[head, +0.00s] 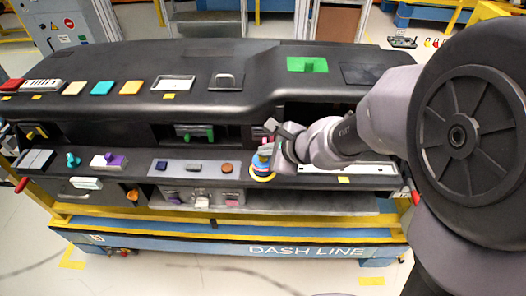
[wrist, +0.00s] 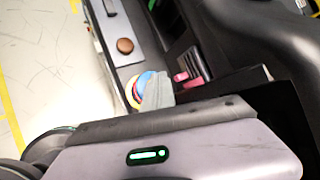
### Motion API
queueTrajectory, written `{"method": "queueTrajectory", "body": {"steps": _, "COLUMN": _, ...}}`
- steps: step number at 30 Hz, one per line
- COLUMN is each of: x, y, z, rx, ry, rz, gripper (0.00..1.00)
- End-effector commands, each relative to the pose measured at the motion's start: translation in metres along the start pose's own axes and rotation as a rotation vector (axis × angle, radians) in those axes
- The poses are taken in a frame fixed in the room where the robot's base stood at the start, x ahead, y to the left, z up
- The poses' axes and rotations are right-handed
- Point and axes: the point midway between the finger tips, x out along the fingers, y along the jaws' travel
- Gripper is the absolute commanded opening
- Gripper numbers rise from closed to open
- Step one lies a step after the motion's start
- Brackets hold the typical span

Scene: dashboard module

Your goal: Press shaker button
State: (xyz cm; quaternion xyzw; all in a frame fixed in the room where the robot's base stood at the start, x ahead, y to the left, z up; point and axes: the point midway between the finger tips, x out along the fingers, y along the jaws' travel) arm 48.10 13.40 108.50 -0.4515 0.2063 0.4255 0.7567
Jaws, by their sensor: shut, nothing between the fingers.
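A round stacked piece with yellow, blue and reddish parts (head: 262,173) stands on the lower dashboard shelf. No label shows, so I cannot tell whether it is the shaker button. My gripper (head: 268,150) is shut and empty, right over or beside this piece. In the wrist view, my grey fingertip (wrist: 158,92) overlaps the blue and yellow round piece (wrist: 140,84) and hides part of it. I cannot tell whether they touch. A brown round button (head: 227,168) sits to the left on a grey panel; it also shows in the wrist view (wrist: 125,46).
The grey panel (head: 177,167) also carries a dark square and a grey piece. A pink item (wrist: 181,77) sits in a recess near my gripper. The black dashboard top (head: 225,98) overhangs the shelf behind. Colored tiles line its left side.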

Motion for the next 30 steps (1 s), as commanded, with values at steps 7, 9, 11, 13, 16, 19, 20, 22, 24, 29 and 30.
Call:
{"method": "queueTrajectory", "body": {"steps": 7, "x": -0.003, "y": -0.002, "z": 0.002, "rx": -0.001, "ry": 0.000, "rz": 0.000, "gripper": 0.00}}
{"method": "queueTrajectory", "body": {"steps": 9, "x": -0.006, "y": -0.004, "z": 0.004, "rx": -0.001, "ry": 0.000, "rz": 0.000, "gripper": 0.00}}
{"method": "queueTrajectory", "body": {"steps": 11, "x": -0.008, "y": -0.006, "z": 0.006, "rx": -0.001, "ry": 0.000, "rz": 0.000, "gripper": 0.00}}
{"method": "queueTrajectory", "body": {"steps": 13, "x": -0.011, "y": -0.008, "z": 0.008, "rx": 0.000, "ry": 0.000, "rz": 0.000, "gripper": 0.00}}
{"method": "queueTrajectory", "body": {"steps": 16, "x": -0.011, "y": -0.008, "z": 0.008, "rx": 0.001, "ry": 0.000, "rz": 0.000, "gripper": 0.00}}
{"method": "queueTrajectory", "body": {"steps": 19, "x": -0.011, "y": -0.008, "z": 0.008, "rx": 0.001, "ry": 0.000, "rz": 0.000, "gripper": 0.00}}
{"method": "queueTrajectory", "body": {"steps": 20, "x": -0.011, "y": -0.008, "z": 0.008, "rx": 0.001, "ry": 0.000, "rz": 0.000, "gripper": 0.00}}
{"method": "queueTrajectory", "body": {"steps": 22, "x": -0.011, "y": -0.008, "z": 0.008, "rx": 0.000, "ry": 0.000, "rz": 0.000, "gripper": 0.00}}
{"method": "queueTrajectory", "body": {"steps": 24, "x": -0.012, "y": -0.009, "z": 0.009, "rx": 0.000, "ry": 0.000, "rz": 0.000, "gripper": 0.00}}
{"method": "queueTrajectory", "body": {"steps": 29, "x": -0.022, "y": -0.016, "z": 0.016, "rx": -0.001, "ry": 0.000, "rz": 0.000, "gripper": 0.00}}
{"method": "queueTrajectory", "body": {"steps": 30, "x": -0.025, "y": -0.019, "z": 0.018, "rx": -0.001, "ry": 0.000, "rz": 0.000, "gripper": 0.00}}
